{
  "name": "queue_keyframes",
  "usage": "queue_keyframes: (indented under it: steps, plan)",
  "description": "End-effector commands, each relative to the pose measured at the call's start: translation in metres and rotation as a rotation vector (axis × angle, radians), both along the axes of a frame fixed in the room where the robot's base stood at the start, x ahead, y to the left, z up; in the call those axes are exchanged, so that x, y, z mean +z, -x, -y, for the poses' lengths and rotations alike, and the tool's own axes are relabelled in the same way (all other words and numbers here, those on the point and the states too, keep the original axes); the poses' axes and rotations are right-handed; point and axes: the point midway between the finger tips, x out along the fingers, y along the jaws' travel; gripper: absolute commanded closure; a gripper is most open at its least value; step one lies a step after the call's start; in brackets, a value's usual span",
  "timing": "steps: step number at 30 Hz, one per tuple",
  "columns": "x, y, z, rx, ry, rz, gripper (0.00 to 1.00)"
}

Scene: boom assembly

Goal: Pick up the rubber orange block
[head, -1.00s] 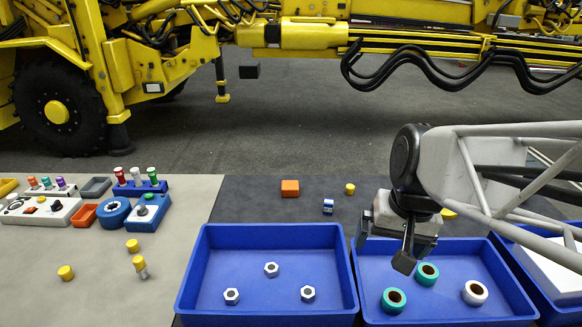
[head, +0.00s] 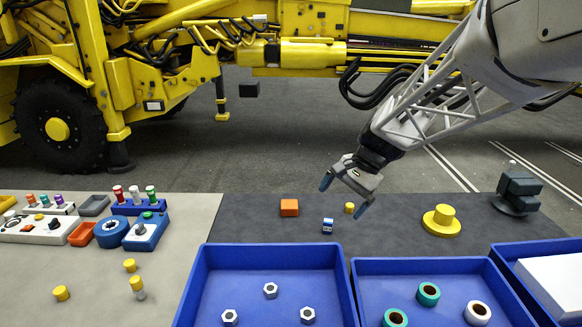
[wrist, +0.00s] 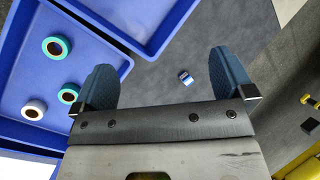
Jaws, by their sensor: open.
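The orange block (head: 289,207) sits on the dark mat in the head view, behind the left blue bin. My gripper (head: 343,197) is open and empty above the mat, to the right of the block and apart from it. The orange block does not show in the wrist view.
A small blue-and-white item (head: 328,225) and a yellow cylinder (head: 349,208) lie near the block. The left bin (head: 207,285) holds hex nuts, and the middle bin (head: 440,266) holds rings. A yellow flanged part (head: 441,221) stands farther right.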

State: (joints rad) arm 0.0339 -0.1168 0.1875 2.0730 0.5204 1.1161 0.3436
Motion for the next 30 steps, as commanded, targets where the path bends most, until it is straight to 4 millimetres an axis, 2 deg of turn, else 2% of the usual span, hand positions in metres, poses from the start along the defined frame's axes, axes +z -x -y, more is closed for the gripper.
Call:
queue_keyframes:
  steps: [3, 14, 30]
  plan:
    - [-0.009, -0.029, -0.004, -0.047, -0.043, -0.042, 0.0]
    - [-0.042, -0.111, -0.018, -0.188, -0.175, -0.173, 0.0]
    - [-0.114, -0.229, -0.032, -0.393, -0.369, -0.378, 0.0]
